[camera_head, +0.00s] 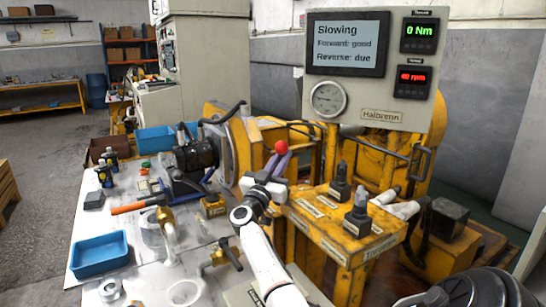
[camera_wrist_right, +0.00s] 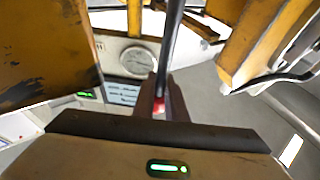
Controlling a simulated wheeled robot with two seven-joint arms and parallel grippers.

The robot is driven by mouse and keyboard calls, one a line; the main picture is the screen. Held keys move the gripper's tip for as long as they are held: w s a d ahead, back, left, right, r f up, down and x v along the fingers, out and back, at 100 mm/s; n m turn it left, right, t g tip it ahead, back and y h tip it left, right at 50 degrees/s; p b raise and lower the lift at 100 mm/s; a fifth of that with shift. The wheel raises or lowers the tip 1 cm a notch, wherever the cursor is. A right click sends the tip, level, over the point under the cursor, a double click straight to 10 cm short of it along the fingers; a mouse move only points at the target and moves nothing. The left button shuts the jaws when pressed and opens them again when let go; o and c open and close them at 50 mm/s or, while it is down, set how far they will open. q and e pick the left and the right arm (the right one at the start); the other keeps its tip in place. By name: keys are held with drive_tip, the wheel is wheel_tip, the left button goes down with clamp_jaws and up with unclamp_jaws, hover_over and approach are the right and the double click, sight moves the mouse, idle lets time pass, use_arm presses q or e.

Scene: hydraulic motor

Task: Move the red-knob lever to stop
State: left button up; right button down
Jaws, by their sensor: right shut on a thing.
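The red-knob lever shows in the head view with its red knob (camera_head: 281,147) up, above the yellow bench's left end. The fingers hide part of the lever. The screen (camera_head: 345,44) reads "Slowing", "Forward: good", "Reverse: due". My left gripper is not in view.
Two black levers (camera_head: 341,184) (camera_head: 358,213) stand on the yellow bench to the right. The display panel (camera_head: 372,118) has a gauge (camera_head: 328,99), a green "0 Nm" readout and a red rpm readout. A cluttered table with a blue tray (camera_head: 98,255) is at left.

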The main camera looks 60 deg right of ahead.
drive_tip(key=shift+s+d+r, duration=0.1)
drive_tip(key=shift+r, duration=0.2)
drive_tip(key=c, duration=1.8)
unclamp_jaws()
drive_tip(key=shift+f, duration=0.1)
drive_tip(key=v, duration=1)
drive_tip(key=shift+a, duration=0.25)
